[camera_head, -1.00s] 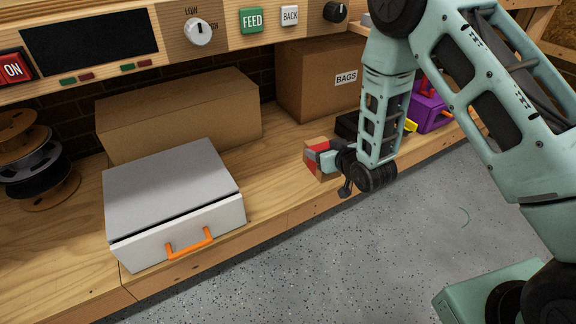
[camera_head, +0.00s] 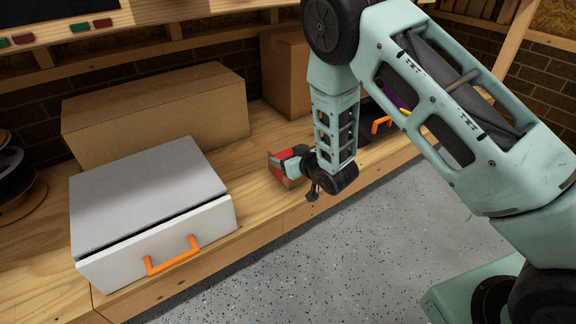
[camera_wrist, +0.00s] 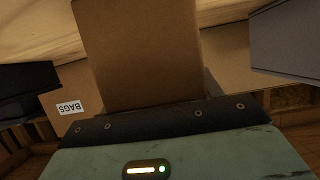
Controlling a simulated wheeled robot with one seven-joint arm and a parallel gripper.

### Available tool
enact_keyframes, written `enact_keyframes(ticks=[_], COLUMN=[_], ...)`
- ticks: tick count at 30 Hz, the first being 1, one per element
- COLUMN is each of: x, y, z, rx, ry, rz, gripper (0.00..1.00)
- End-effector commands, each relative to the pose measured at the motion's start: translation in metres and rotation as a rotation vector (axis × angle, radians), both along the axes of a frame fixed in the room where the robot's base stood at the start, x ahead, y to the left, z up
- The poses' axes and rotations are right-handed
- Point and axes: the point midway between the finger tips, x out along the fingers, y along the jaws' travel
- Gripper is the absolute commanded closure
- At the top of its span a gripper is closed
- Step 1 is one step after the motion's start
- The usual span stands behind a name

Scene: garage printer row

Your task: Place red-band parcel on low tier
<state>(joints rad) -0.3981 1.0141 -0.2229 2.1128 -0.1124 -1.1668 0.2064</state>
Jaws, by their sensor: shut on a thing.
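The red-band parcel (camera_head: 277,166) is a small brown box with a red band. In the head view it is in my gripper (camera_head: 288,163), over the front part of the wooden bench, right of the white drawer box. My gripper is shut on it. In the wrist view the parcel (camera_wrist: 145,50) fills the middle as a plain brown face, and its band is out of sight. I cannot tell whether the parcel touches the bench. I cannot make out which surface is the low tier.
The white drawer box (camera_head: 150,200) with an orange handle stands at left. A long cardboard box (camera_head: 160,115) is behind it. The BAGS box (camera_wrist: 68,107) stands at the back. A dark orange-handled case (camera_head: 376,135) is behind my arm. Bare bench (camera_head: 240,185) lies between.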

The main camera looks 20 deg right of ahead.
Motion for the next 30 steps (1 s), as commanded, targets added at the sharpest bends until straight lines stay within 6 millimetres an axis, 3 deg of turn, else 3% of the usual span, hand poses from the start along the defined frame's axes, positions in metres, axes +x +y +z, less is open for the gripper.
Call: enact_keyframes(ticks=[2,13,14,15,16,26,30], x=[0.001,0.001,0.0,0.0,0.0,0.0,-0.015], y=[0.0,0.0,0.0,0.0,0.0,0.0,-0.006], z=[-0.01,-0.012,-0.012,-0.012,-0.012,-0.007,0.001], rx=[0.001,0.001,0.0,0.0,0.0,0.0,0.0], ry=[-0.003,-0.002,-0.001,-0.001,-0.001,-0.001,0.003], rz=[0.0,0.0,0.0,0.0,0.0,0.0,-0.002], gripper=[0.68,0.68,0.28,0.17,0.15,0.15,0.15])
